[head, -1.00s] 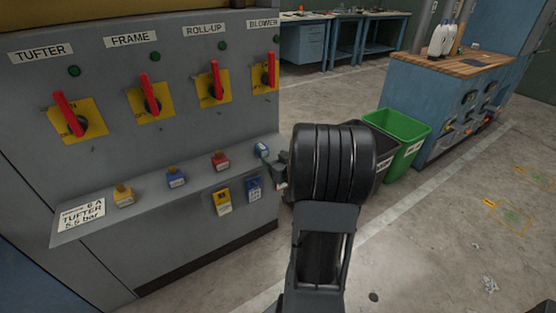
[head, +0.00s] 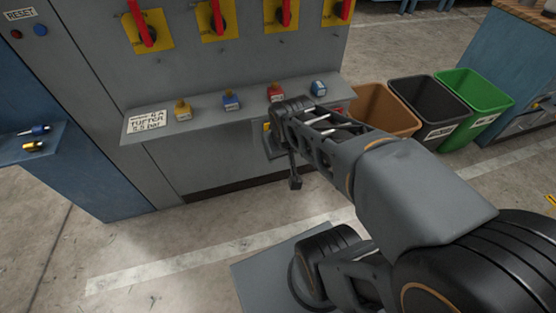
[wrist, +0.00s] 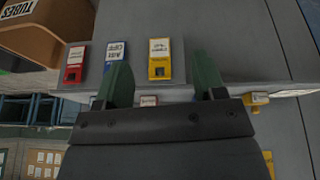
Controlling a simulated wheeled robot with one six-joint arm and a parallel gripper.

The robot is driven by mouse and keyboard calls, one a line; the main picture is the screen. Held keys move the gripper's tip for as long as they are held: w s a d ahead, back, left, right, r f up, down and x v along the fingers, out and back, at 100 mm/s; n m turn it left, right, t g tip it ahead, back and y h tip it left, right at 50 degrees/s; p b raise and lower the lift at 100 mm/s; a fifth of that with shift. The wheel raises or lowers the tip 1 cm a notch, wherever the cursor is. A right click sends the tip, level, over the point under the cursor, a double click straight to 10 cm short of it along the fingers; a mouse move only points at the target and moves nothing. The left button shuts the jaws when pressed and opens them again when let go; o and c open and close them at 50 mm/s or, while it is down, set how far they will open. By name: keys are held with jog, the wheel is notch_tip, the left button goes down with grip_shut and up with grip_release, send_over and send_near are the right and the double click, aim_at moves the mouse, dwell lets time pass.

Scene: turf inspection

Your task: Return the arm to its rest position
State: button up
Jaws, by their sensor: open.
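My arm reaches from the lower right of the head view to the front of a grey cabinet (head: 90,75). My gripper (head: 295,182) hangs at its end, just in front of and below the cabinet's shelf (head: 225,112). In the wrist view the two green fingers of my gripper (wrist: 163,82) are spread apart, with nothing seen held. A yellow tag (wrist: 160,58), a blue tag (wrist: 115,53) and a red tag (wrist: 74,64) show beyond the fingers, upside down. I cannot tell the gap to them. In the head view my arm mostly hides them.
A yellow lock (head: 183,110), a blue lock (head: 231,101), a red lock (head: 276,93) and another blue one (head: 318,88) stand on the shelf. Brown (head: 390,110), black (head: 428,108) and green (head: 476,100) bins stand to the right. Floor at the lower left is clear.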

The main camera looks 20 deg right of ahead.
jog(key=shift+n+g+y, duration=0.3)
jog(key=shift+g+y, duration=0.1)
jog(key=shift+g, duration=0.3)
jog(key=s+a, duration=0.2)
jog(key=s, duration=0.1)
jog(key=shift+a+r, duration=0.15)
jog(key=shift+a, duration=0.25)
